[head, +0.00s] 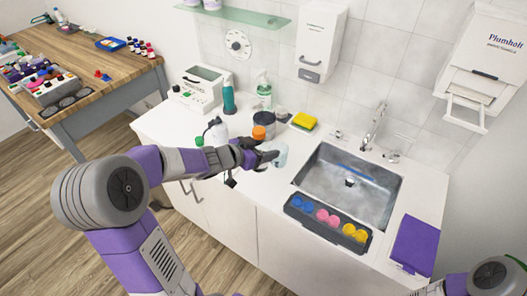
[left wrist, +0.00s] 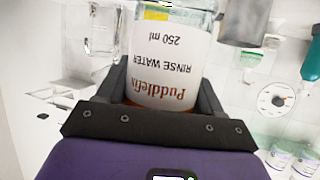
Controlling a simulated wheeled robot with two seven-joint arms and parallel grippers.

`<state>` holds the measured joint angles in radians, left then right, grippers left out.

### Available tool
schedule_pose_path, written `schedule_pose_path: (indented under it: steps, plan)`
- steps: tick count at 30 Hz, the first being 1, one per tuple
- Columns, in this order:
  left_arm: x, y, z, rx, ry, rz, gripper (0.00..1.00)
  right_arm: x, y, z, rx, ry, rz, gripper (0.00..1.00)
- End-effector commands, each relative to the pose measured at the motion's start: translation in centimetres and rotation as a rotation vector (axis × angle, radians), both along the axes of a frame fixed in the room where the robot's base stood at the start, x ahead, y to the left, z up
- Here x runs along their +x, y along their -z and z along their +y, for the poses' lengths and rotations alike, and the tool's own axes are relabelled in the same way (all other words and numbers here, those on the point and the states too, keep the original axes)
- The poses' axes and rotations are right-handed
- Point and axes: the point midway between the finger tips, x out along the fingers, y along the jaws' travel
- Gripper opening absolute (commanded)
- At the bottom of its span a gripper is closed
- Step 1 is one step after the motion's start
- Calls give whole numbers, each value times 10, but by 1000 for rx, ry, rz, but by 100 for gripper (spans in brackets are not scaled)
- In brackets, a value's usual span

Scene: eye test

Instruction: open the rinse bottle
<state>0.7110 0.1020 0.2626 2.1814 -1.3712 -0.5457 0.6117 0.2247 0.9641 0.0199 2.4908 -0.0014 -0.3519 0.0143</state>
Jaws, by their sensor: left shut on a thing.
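The rinse bottle (left wrist: 165,70) fills the middle of the left wrist view, its "Puddlefix RINSE WATER 250 ml" label upside down in that picture. In the head view its orange cap (head: 258,132) shows just beyond my left gripper (head: 262,153), and its body is mostly hidden by the hand. The left gripper's dark fingers, also in the left wrist view (left wrist: 163,90), are shut with one on each side of the bottle. A strip of orange shows between them by the palm. I cannot tell whether they press on cap or body. My right gripper is out of view.
A clear beaker (head: 279,155) stands just right of the hand, and a dark grey pot (head: 264,120) behind. A teal bottle (head: 228,97) and a spray bottle (head: 264,90) stand farther back. The sink (head: 318,186) and a dark tray (head: 297,212) of coloured pots lie right.

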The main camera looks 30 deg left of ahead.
Motion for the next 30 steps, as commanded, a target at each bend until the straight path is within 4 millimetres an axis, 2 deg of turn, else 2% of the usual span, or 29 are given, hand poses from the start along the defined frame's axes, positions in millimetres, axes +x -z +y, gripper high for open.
schedule_pose_path:
  steps: [9,10,18,21,30]
  plan:
    - [0,-4,0,1,0,0,31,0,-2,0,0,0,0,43]
    - [0,-4,0,1,0,-1,64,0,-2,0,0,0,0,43]
    - [0,-4,0,1,0,-1,23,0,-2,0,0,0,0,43]
    - [0,-4,0,1,0,-1,11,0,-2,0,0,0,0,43]
    - [0,-4,0,1,0,-1,11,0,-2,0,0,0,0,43]
